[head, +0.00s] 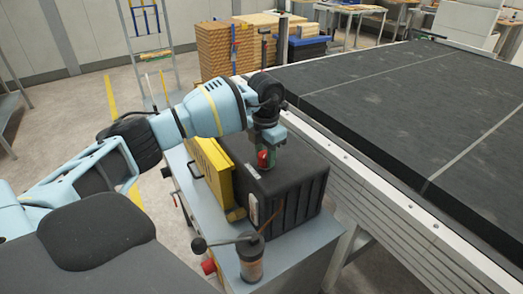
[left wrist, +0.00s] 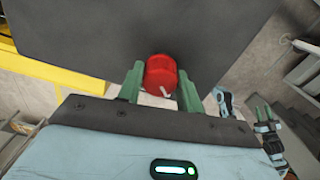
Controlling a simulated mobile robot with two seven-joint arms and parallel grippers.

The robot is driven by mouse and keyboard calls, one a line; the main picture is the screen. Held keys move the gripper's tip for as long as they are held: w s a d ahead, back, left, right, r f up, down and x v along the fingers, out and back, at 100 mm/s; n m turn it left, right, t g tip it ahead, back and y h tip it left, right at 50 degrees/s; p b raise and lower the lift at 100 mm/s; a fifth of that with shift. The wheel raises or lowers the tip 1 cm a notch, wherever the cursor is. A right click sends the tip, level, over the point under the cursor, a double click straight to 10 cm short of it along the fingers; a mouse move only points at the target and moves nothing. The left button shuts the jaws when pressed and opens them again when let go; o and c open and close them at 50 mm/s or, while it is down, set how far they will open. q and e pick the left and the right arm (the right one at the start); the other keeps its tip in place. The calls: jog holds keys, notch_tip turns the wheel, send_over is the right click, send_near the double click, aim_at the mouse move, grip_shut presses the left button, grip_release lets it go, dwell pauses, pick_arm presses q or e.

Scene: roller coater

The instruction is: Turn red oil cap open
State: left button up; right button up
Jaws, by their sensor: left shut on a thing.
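The red oil cap (left wrist: 161,73) sits on top of a black box-shaped tank (head: 290,180). In the left wrist view the cap lies between the two green fingers of my left gripper (left wrist: 160,84), which is shut on it. In the head view the gripper (head: 266,158) points down over the tank's top, and a bit of the red cap shows between the fingers. The tank's dark top (left wrist: 90,30) fills the upper part of the left wrist view.
A yellow case (head: 212,170) stands left of the tank on a grey cabinet (head: 285,262). A lever with a cylinder (head: 250,258) stands in front of the tank. A large black conveyor bed (head: 400,100) lies to the right, and stacked boards (head: 205,52) are behind.

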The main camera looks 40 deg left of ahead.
pick_arm(q)
jog(key=n+p, duration=0.1)
jog(key=n, duration=0.2)
jog(key=n+p, duration=0.1)
jog(key=n, duration=0.1)
jog(key=shift+r+n+p, duration=0.3)
jog(key=shift+p, duration=0.05)
jog(key=shift+f+n+p, duration=0.1)
jog(key=shift+n+p, duration=0.2)
jog(key=shift+n, duration=0.6)
jog(key=n, duration=0.2)
jog(key=shift+f+n, duration=0.1)
jog(key=shift+n, duration=0.2)
jog(key=n, duration=0.3)
jog(key=shift+f+n, duration=0.1)
jog(key=shift+n, duration=0.3)
jog(key=n, duration=1.3)
pick_arm(e)
jog(key=w+r+t, duration=0.1)
jog(key=w+r, duration=0.4)
jog(key=r, duration=0.1)
jog(key=shift+d+t, duration=0.3)
jog(key=shift+d, duration=0.1)
pick_arm(q)
jog(key=shift+n, duration=0.3)
pick_arm(e)
jog(key=shift+w, duration=0.1)
